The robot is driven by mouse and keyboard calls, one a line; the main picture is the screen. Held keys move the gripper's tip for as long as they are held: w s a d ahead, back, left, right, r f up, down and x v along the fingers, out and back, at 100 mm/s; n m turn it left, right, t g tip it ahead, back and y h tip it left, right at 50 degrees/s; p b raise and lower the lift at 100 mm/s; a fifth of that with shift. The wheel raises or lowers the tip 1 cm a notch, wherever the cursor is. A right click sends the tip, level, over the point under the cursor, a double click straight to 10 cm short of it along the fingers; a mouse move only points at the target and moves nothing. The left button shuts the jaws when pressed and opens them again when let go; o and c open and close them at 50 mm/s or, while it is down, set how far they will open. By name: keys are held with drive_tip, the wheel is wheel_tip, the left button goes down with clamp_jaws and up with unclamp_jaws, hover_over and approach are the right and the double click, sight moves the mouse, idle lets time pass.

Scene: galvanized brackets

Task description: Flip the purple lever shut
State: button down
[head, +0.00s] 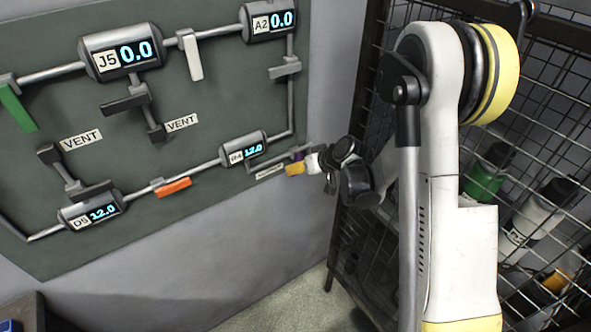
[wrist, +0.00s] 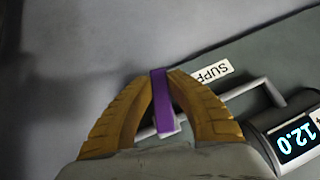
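The purple lever (wrist: 163,105) shows in the wrist view, its long flat handle running between my two tan ribbed fingers. My gripper (wrist: 161,76) has its fingertips closed in against both sides of the handle near its upper end. In the head view only a small purple piece of the lever (head: 298,156) shows at the right end of the lower pipe, with my gripper (head: 302,163) over it. The fingers and wrist hide most of the lever there.
A "SUPP…" label (wrist: 212,72) and a 12.0 gauge (wrist: 298,137) are close to my gripper. The panel (head: 75,235) carries pipes, other gauges, and white, green and orange levers (head: 173,188). A wire mesh rack (head: 535,100) with bottles stands at the right.

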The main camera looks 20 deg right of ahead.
drive_tip(key=shift+w+d+f+n+t+h+b, duration=0.15)
drive_tip(key=shift+d+n+h+b, duration=0.1)
drive_tip(key=shift+h, duration=0.2)
drive_tip(key=shift+d+f+n+t+h+b, duration=0.15)
drive_tip(key=shift+h+b, duration=0.1)
drive_tip(key=shift+h, duration=0.2)
drive_tip(key=shift+d+r+n+h, duration=0.2)
drive_tip(key=shift+d+n+h, duration=0.1)
drive_tip(key=shift+h, duration=0.1)
drive_tip(key=c, duration=1.3)
unclamp_jaws()
drive_tip(key=shift+w, duration=0.15)
drive_tip(key=v, duration=1.2)
